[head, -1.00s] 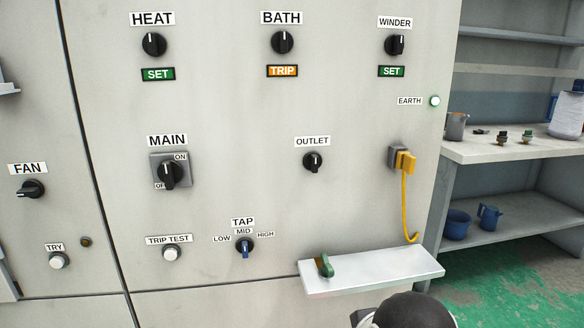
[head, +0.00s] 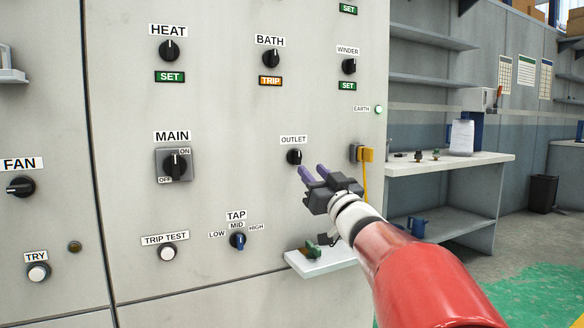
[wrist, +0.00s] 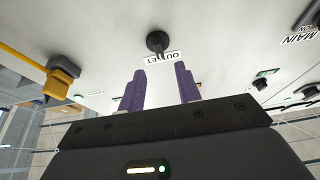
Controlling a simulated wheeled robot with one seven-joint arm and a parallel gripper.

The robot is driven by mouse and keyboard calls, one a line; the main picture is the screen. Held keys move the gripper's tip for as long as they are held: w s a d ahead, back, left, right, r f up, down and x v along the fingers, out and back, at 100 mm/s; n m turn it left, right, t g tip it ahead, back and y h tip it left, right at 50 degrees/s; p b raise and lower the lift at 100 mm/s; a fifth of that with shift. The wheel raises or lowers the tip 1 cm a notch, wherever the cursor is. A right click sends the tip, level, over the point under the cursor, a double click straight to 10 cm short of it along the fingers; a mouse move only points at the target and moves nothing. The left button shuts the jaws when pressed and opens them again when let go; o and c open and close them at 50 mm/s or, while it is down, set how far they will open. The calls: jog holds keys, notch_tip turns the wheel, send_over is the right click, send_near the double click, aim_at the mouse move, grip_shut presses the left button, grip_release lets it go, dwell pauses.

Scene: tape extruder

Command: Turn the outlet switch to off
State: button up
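The outlet switch (head: 294,157) is a black round knob on the pale panel, under the OUTLET label (head: 293,140). In the wrist view the knob (wrist: 158,42) shows upside down, beyond the fingertips and between their lines. My gripper (head: 314,172) has two purple fingers, spread apart with nothing between them. It is just right of and below the knob in the head view, apart from it. The wrist view shows the open fingers (wrist: 160,74) too. The knob's pointer direction is too small to tell clearly.
A yellow plug (head: 365,154) with a hanging cord sits right of the knob. A small shelf (head: 320,262) with a green object juts out below my gripper. The MAIN switch (head: 175,165) and TAP knob (head: 238,241) are to the left. The panel around the outlet knob is clear.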

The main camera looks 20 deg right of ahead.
aim_at(299, 156)
jog(key=x, duration=0.7)
jog(key=shift+p, duration=0.4)
grip_shut()
